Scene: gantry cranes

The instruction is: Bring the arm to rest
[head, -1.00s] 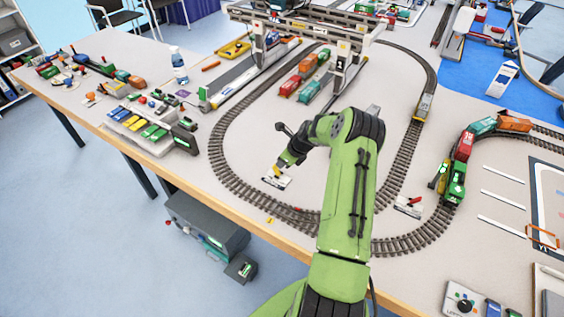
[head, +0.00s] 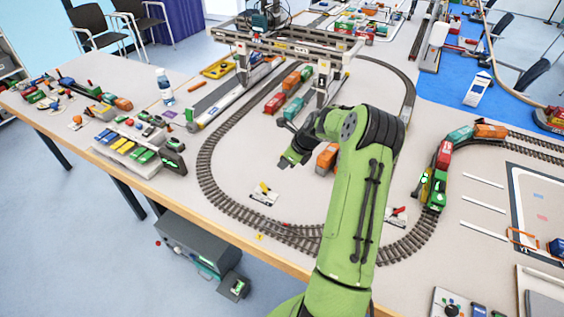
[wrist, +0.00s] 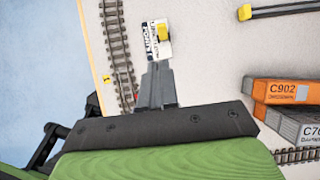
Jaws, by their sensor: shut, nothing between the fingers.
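My green arm reaches over the model railway table (head: 235,190), bent at a dark joint. In the head view my gripper (head: 284,164) hangs above the bare area inside the track oval, behind a small white points plate (head: 264,198) with a yellow lever. In the wrist view the fingers (wrist: 158,66) are closed together and empty. Their tips appear just below the plate, which carries a yellow block (wrist: 163,34), with no visible grip on it.
Curved track (head: 208,165) rings the area. An orange wagon (head: 327,157) is close beside my arm; in the wrist view a C902 wagon (wrist: 283,92) lies right of the fingers. A gantry crane (head: 290,45) stands behind. A green locomotive (head: 437,192) is at right.

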